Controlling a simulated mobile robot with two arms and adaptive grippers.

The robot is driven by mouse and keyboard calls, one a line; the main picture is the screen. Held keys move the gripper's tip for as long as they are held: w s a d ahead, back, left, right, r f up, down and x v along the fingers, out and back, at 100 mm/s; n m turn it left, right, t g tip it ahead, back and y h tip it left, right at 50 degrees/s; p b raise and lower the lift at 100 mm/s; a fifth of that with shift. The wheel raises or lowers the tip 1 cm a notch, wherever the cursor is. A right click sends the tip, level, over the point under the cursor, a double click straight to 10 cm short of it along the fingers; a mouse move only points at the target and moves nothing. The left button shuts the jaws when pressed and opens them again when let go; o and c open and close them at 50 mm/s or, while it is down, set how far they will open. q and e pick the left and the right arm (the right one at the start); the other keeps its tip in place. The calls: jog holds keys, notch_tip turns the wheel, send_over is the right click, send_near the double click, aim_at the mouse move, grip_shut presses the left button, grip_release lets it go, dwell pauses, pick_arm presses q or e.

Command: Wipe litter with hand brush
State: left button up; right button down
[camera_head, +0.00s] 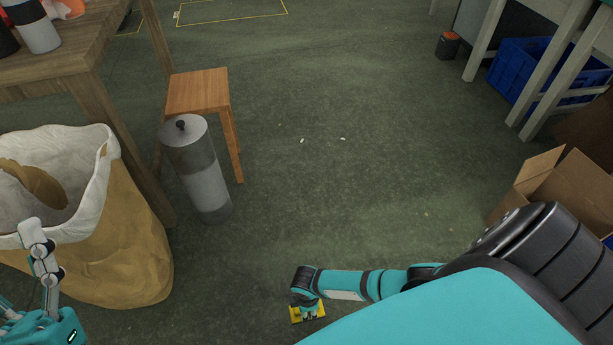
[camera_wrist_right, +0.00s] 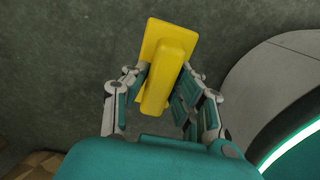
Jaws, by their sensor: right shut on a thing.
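A yellow hand brush (camera_wrist_right: 168,50) is clamped between the fingers of my right gripper (camera_wrist_right: 164,82) in the right wrist view. In the head view, my right gripper (camera_head: 306,300) is low in the middle, and part of the yellow brush shows beneath it. The bristles are not clearly visible. Two small white bits of litter, one on the left (camera_head: 302,140) and one on the right (camera_head: 342,139), lie on the green floor well beyond the brush. My left gripper (camera_head: 36,262) is at the lower left, in front of the large bag, partly cut off by the frame edge.
A large white-lined tan bag (camera_head: 130,250) stands at left, below a wooden table (camera_head: 60,70). A grey cylinder (camera_head: 203,170) stands before a wooden stool (camera_head: 198,92). A cardboard box (camera_head: 545,175) and blue crate (camera_head: 530,75) are at right.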

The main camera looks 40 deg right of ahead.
pick_arm(q)
jog(key=shift+w+d+f+g+y+p, duration=0.15)
jog(key=shift+w+f+g+y+p, duration=0.4)
jog(key=shift+w+f+g, duration=0.9)
jog(key=shift+w, duration=0.25)
